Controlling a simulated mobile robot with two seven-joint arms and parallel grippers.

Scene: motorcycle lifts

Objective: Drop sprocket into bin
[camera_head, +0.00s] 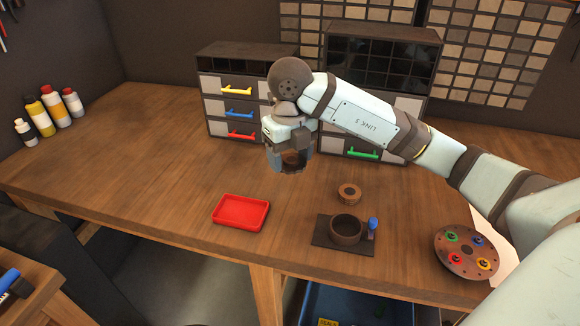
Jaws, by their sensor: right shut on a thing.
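My right gripper (289,145) hangs over the back middle of the wooden bench, pointing down, in front of the drawer units. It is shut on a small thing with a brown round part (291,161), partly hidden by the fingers. I cannot tell for sure that this is the sprocket. A blue bin (345,302) stands below the bench's front edge, with a yellow label and a little green inside; the bench hides part of it. A shallow red tray (241,211) lies empty on the bench. My left gripper is not in view.
A dark mat (327,243) holds a brown cup (346,229) and a blue-handled tool (372,224). A brown ring (349,193) lies behind it. A round disc (467,251) with coloured pieces sits at right. Bottles (55,106) stand at left. The bench's left middle is clear.

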